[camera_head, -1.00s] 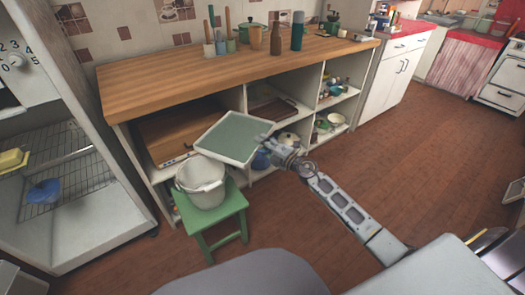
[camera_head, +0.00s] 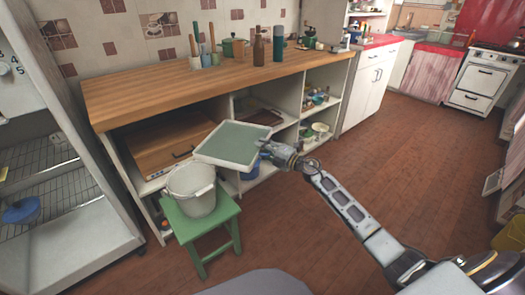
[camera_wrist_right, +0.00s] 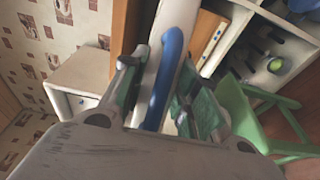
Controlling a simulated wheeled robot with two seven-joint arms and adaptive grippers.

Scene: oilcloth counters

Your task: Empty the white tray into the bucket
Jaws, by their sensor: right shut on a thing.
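The white tray (camera_head: 236,163) has a grey-green inside, and I see nothing lying on it. My right gripper (camera_head: 266,149) is shut on the tray's right edge and holds it in the air. In the right wrist view the fingers (camera_wrist_right: 158,92) close around a pale strip with a blue band (camera_wrist_right: 167,75), seen nearly edge-on. The white bucket (camera_head: 192,199) stands upright on a green stool, below and left of the tray in the head view. Its inside is only partly visible, and I cannot tell its contents. My left gripper is out of view.
The green stool (camera_head: 206,227) stands in front of a wooden counter (camera_head: 165,87) with open shelves. Bottles and pots stand along the counter's back. A white rack cabinet (camera_head: 95,225) is at the left. The brown floor (camera_head: 400,165) to the right is clear.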

